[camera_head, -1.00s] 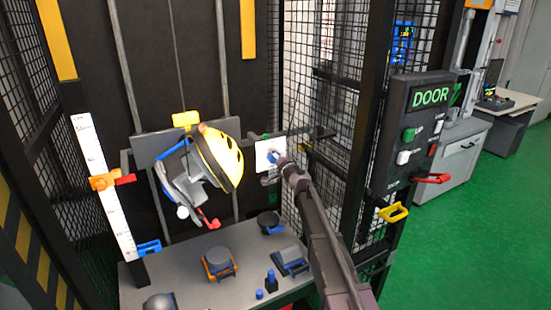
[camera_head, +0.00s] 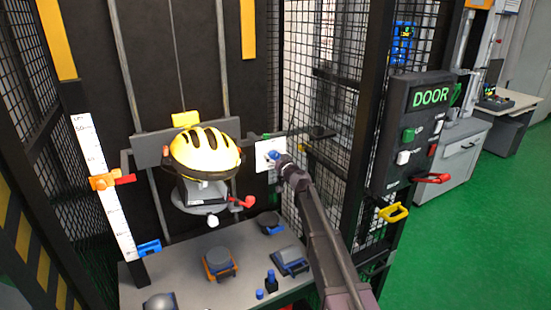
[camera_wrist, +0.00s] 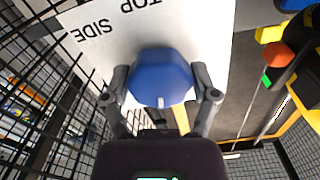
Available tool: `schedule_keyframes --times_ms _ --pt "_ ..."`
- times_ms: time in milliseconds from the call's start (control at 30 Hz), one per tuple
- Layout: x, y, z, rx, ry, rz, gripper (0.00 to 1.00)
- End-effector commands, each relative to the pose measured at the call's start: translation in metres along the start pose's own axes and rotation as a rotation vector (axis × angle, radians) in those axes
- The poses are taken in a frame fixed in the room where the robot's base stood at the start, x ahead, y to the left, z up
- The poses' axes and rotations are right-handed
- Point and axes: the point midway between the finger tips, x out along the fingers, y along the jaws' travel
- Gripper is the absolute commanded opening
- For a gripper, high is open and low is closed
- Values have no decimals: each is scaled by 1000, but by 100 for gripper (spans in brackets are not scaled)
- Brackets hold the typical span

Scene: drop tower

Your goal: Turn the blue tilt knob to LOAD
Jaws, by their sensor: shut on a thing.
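The blue tilt knob (camera_wrist: 160,78) sits on a white plate (camera_wrist: 205,30) in the wrist view. The plate reads SIDE and TOP, upside down there; no LOAD mark is readable. My gripper (camera_wrist: 161,92) is shut on the knob, a finger on each side. A pale mark shows on the knob's near edge. In the head view my gripper (camera_head: 284,166) reaches the white plate (camera_head: 262,152), and the knob (camera_head: 273,155) is mostly hidden by it. The yellow helmet (camera_head: 204,152) sits upright on the carriage left of the plate, crown up.
A grey bench (camera_head: 190,290) below holds several anvil blocks. A height scale (camera_head: 105,190) with an orange slider stands at left. Black mesh (camera_head: 335,110) and the DOOR panel (camera_head: 415,135) stand close right of my arm. Green floor is clear at far right.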

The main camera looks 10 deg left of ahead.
Motion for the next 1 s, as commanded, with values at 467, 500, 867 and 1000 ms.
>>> schedule_keyframes --times_ms 467,500,867,1000 --pt "1 2 -1 -221 1 5 29" --pt "1 2 -1 -226 1 5 29" --pt "0 2 0 -233 0 6 29" --pt "0 2 0 -232 0 5 100"
